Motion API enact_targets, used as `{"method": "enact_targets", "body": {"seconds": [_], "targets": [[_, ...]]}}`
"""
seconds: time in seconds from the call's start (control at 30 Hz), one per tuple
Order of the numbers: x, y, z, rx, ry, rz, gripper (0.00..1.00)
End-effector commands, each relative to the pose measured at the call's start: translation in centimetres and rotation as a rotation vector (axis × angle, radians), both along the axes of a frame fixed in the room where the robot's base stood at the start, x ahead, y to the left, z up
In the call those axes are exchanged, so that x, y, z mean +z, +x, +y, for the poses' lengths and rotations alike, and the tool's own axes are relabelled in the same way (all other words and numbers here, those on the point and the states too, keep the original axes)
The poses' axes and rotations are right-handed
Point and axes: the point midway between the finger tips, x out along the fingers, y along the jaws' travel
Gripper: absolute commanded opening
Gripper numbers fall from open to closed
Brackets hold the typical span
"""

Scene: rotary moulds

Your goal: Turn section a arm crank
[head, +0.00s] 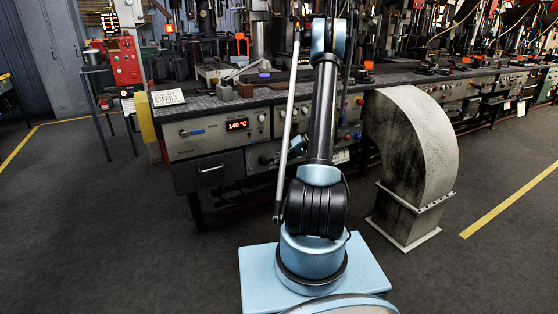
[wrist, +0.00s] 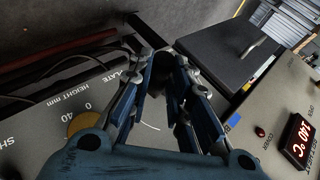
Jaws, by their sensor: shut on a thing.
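My gripper (wrist: 162,78) shows in the wrist view with its two blue-and-grey fingers closed in around a small dark part (wrist: 159,82) at the control panel, between the fingertips. I take this to be the crank handle, but the fingers hide most of it and its angle is unclear. A curved white scale line and the lettering "PLATE HEIGHT mm" with "0" and "40" lie beside it on the panel. In the head view, my arm reaches to the front of the grey panel (head: 200,141), and its upright links cover part of the panel; the grip itself is not clear there.
A red "140 °C" display (wrist: 299,136), a red button (wrist: 260,131) and a dark drawer (wrist: 222,52) are to the right. In the head view, a bent metal duct (head: 411,150) stands right of my arm; the left floor is clear.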

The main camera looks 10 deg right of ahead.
Motion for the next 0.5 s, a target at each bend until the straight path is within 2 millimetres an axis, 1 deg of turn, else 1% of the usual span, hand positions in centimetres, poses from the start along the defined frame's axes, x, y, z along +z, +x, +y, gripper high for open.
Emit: {"method": "enact_targets", "body": {"seconds": [0.03,0.5], "targets": [[-0.5,0.2,-0.4,-0.004,0.037,0.011,0.0],[-3.2,0.3,-0.7,-0.003,0.407,0.132,0.0]]}}
